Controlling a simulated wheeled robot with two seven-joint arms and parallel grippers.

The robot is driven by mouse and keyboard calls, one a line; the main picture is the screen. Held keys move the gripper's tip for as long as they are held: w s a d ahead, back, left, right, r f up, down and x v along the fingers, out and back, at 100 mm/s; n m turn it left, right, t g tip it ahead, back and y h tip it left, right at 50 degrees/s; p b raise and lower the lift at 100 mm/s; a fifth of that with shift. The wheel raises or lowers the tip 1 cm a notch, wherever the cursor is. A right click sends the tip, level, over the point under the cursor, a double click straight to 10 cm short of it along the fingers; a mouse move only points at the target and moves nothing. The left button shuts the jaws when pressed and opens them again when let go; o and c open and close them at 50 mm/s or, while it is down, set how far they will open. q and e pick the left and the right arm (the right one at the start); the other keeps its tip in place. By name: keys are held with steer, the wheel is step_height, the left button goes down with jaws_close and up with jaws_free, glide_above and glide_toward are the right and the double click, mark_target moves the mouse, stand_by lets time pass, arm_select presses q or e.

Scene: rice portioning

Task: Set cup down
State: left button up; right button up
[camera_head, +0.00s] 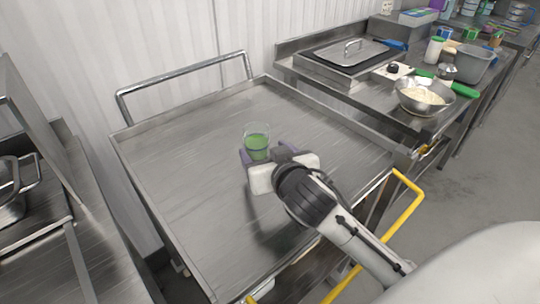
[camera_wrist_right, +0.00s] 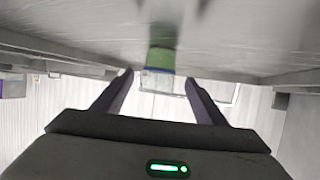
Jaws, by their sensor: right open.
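A clear cup with green contents (camera_head: 257,142) stands upright on the steel cart top (camera_head: 190,150). My right gripper (camera_head: 267,155) is at the cup, reaching in from the lower right, with its jaws open. In the right wrist view, which is upside down, the green of the cup (camera_wrist_right: 161,56) shows between the two spread dark fingers (camera_wrist_right: 158,78), with gaps on both sides. The cup's lower part is partly hidden by the gripper in the head view. My left gripper is not in view.
The cart top around the cup is clear, with a raised rim and a rail handle (camera_head: 185,85) at the back. A counter at the right holds a metal bowl of rice (camera_head: 424,97), a lidded pan (camera_head: 350,55) and bottles. A yellow handle (camera_head: 403,215) is near my right arm.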

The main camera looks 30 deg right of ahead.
steer(key=shift+v, duration=2.1)
